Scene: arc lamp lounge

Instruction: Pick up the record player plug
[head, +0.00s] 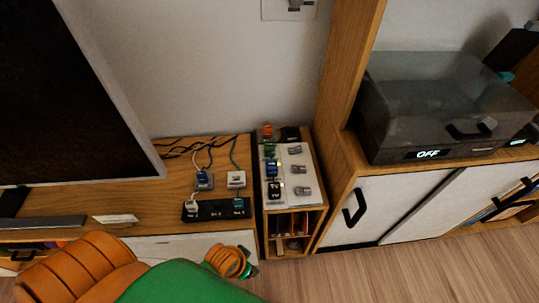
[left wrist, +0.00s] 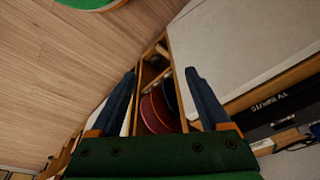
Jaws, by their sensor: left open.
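I cannot tell which plug belongs to the record player. A black power strip (head: 215,211) lies on the low wooden cabinet, with a white plug (head: 191,204) at its left end and a green plug (head: 239,204) at its right end. Behind it are a blue plug (head: 203,176) on a grey block and a white block (head: 236,179), both with cables. The record player (head: 430,110) seems to be the lidded box reading OFF at right. My left gripper (left wrist: 161,72) is open and empty in the left wrist view; its fingers are not clear in the head view. My right gripper is not in view.
A white panel (head: 312,188) with several small coloured parts and grey pieces tops a narrow wooden rack. Red discs (left wrist: 155,110) stand in a wooden compartment beyond my left fingers. A large dark screen (head: 60,90) stands at left. A black box labelled TV INPUTS (left wrist: 270,118) is at right.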

